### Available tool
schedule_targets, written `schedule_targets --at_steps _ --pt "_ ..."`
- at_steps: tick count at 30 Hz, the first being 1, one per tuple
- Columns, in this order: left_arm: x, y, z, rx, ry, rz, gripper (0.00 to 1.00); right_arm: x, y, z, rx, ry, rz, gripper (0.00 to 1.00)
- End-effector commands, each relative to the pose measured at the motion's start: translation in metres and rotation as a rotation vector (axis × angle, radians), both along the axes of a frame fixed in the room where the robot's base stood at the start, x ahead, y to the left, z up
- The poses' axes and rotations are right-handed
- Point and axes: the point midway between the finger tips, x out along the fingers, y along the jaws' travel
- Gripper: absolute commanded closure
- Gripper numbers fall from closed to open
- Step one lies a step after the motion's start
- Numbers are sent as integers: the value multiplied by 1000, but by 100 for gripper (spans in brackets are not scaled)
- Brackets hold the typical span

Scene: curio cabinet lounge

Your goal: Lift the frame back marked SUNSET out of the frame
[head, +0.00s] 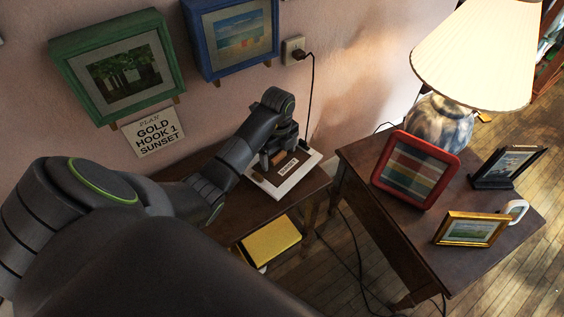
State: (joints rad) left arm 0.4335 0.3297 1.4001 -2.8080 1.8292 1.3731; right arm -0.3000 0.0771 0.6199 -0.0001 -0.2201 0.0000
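A brown frame back (271,181) with a small white label (288,168) lies inside a white-edged frame (301,178) on the small dark table near the wall. The label's print is too small to read surely. My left gripper (272,157) points down at the far edge of the frame back, at or just above it. Its fingers are dark and small here, so I cannot tell whether they grip the back. My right gripper is not in view.
A yellow box-like object (271,240) sits below the small table (238,222). The right table (415,238) bears a lamp (440,122), a red frame (415,169), a gold frame (471,229) and a black frame (507,167). A wall card (152,138) reads GOLD HOOK 1 SUNSET.

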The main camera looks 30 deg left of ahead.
Motion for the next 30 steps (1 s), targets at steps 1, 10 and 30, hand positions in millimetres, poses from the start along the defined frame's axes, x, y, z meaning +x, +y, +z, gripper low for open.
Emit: schedule_targets --at_steps 1,10,30 --pt "0 0 -1 -1 1 0 19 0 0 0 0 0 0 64" --pt "0 0 -1 -1 1 0 58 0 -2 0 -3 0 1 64" --pt "0 0 9 0 0 0 68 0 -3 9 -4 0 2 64"
